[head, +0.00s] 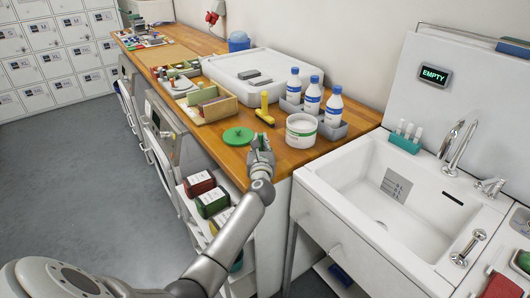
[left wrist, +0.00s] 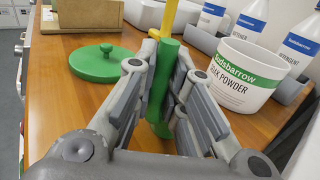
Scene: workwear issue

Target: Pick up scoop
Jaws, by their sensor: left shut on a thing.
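The green scoop (left wrist: 160,82) stands between the fingers of my left gripper (head: 262,148) in the left wrist view. The left gripper is shut on it, with a finger on each side of its upright green part. Its lower end is partly hidden by the fingers. In the head view my gripper covers most of the scoop, at the front edge of the wooden counter. The white soak powder tub (head: 301,131) stands open just right of the gripper; it also shows in the left wrist view (left wrist: 243,75). My right gripper is not in view.
A green lid (head: 237,136) lies left of the gripper. A yellow-handled tool (head: 264,104) stands just behind it. Blue-capped bottles (head: 312,98) stand in a grey tray behind the tub. A wooden box (head: 210,106) is farther left. The sink (head: 390,188) is at right.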

